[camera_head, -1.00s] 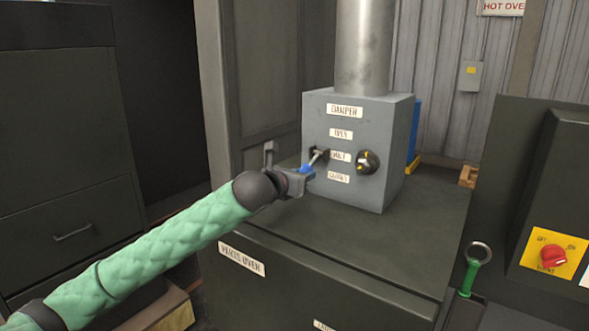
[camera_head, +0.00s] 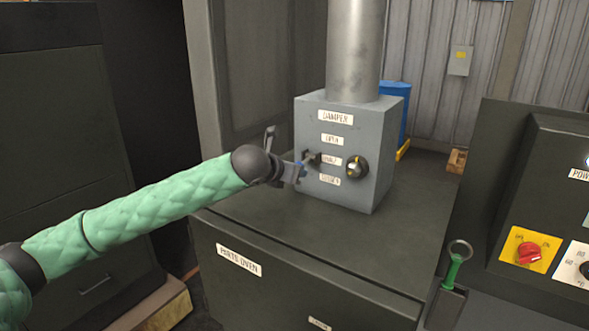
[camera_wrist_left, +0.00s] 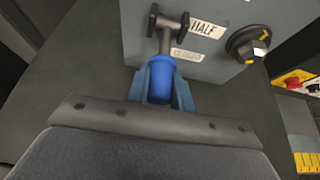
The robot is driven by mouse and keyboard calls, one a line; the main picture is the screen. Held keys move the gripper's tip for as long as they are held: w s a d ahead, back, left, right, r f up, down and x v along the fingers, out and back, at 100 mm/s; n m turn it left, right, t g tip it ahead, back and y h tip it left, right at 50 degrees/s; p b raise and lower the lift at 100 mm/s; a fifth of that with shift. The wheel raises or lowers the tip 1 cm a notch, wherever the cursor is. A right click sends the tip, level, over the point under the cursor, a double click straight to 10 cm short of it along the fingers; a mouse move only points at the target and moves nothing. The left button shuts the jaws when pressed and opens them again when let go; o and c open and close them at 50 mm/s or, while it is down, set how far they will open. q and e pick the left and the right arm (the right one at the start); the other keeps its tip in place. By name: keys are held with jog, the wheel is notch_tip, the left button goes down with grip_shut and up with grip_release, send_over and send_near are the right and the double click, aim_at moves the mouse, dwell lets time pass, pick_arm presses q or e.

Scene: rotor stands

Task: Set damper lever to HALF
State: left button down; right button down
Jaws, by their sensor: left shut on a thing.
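The damper box (camera_head: 340,195) is a grey box on the parts oven, with OPEN, HALF and CLOSED labels down its front. The damper lever (camera_head: 312,158) sticks out from a dark pivot just left of the HALF label (camera_head: 331,160). In the left wrist view the lever shows a grey shaft and a blue grip (camera_wrist_left: 161,76). My left gripper (camera_head: 299,170) is shut on this blue grip, one finger on each side (camera_wrist_left: 162,88). The shaft comes out towards the camera beside HALF (camera_wrist_left: 205,28); its exact angle is hard to tell. My right gripper is in no view.
A black knob (camera_head: 356,167) with a yellow mark sits right of the lever. A metal pipe (camera_head: 354,50) rises from the box. A control panel with a red knob (camera_head: 529,253) and a green-handled ring tool (camera_head: 455,265) stand at the right.

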pick_arm(q)
jog(key=shift+r+g+y, duration=0.3)
dwell(0.4)
jog(key=c, duration=1.3)
grip_release()
jog(key=shift+o, duration=0.3)
